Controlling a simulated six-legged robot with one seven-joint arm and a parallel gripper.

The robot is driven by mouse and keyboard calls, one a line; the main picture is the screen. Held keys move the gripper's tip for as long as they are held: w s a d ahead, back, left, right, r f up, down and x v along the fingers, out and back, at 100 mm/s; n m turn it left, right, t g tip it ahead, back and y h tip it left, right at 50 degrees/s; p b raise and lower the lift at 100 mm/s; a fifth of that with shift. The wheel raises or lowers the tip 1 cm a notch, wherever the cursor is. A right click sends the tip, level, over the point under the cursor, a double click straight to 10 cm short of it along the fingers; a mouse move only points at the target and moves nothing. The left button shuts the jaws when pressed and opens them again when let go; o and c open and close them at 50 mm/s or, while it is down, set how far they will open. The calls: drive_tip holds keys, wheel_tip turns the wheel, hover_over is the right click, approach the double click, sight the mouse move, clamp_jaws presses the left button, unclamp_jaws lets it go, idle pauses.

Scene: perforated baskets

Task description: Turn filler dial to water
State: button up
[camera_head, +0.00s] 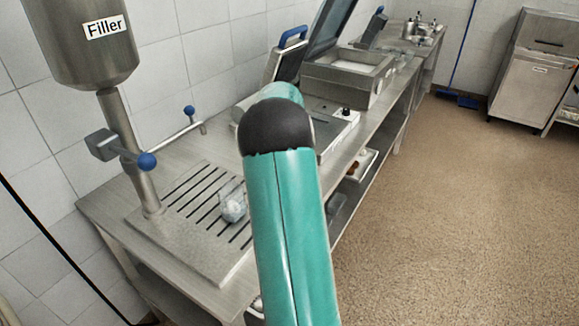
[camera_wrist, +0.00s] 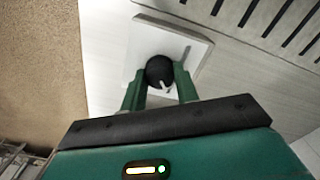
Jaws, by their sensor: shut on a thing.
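The filler (camera_head: 95,45) is a steel hopper labelled "Filler" on a post at the left in the head view. In the wrist view a round black dial (camera_wrist: 159,72) with a white pointer mark sits on a light square plate (camera_wrist: 166,45). The pointer faces toward the lower right of that view. My gripper (camera_wrist: 160,84) has its two green fingers on either side of the dial and is shut on it. The marks on the plate are too small to read. In the head view my arm hides the gripper and the dial.
A slotted drain plate (camera_head: 200,205) on the steel counter carries a small clear container (camera_head: 232,206). A blue-knobbed lever (camera_head: 147,160) sticks out from the filler post. Further back stands a machine with an open lid (camera_head: 330,35). The brown floor (camera_head: 450,200) on the right is clear.

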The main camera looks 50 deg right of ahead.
drive_tip(key=shift+n, duration=0.5)
drive_tip(key=o, duration=1)
drive_tip(key=shift+c, duration=0.2)
drive_tip(key=shift+r, duration=0.15)
wheel_tip(320, 180, up, 14)
drive_tip(key=shift+f, duration=0.2)
